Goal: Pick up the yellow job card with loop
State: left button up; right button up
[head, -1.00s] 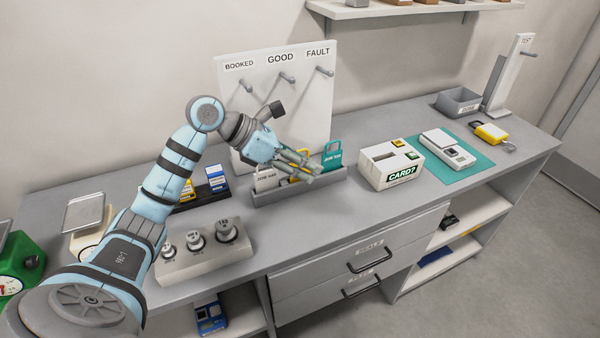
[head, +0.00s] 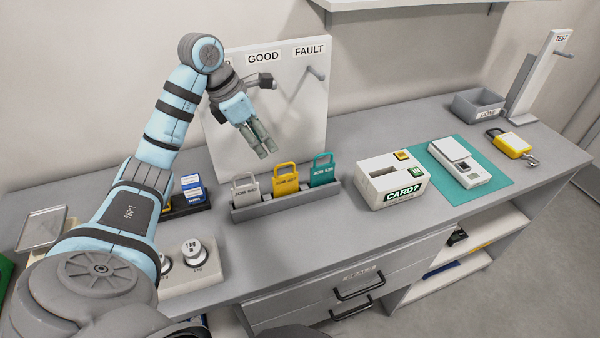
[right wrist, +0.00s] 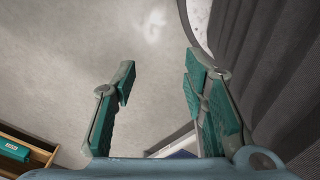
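The yellow job card with a loop (head: 286,183) stands upright in the middle of a grey card holder (head: 290,204). A white looped card (head: 245,192) stands to its left and a teal looped card (head: 321,173) to its right. My left gripper (head: 267,151) points down above and behind the cards, in front of the pegboard, apart from them. It holds nothing that I can see; its two fingers look close together, but the angle hides the gap. My right gripper (right wrist: 158,88) shows only in the right wrist view, open and empty, over bare grey floor.
A pegboard (head: 310,120) with labels stands behind the cards. Weights (head: 192,251) stand front left.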

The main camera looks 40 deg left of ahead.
pick_arm(q)
notch_tip(320, 180, down, 3)
jog(key=w, duration=0.2)
send_over(285, 175)
jog(key=s, duration=0.2)
notch_tip(285, 175, down, 5)
jog(key=f, duration=0.1)
jog(key=w+f, duration=0.1)
jog(key=f, duration=0.1)
jog(key=w+f+p, duration=0.1)
jog(key=f, duration=0.1)
jog(key=shift+w+f, duration=0.15)
jog(key=shift+w, duration=0.05)
jog(key=shift+s, duration=0.15)
jog(key=shift+c, duration=0.2)
grip_shut()
pick_arm(e)
jog(key=shift+s+r, duration=0.15)
jog(key=shift+r, duration=0.4)
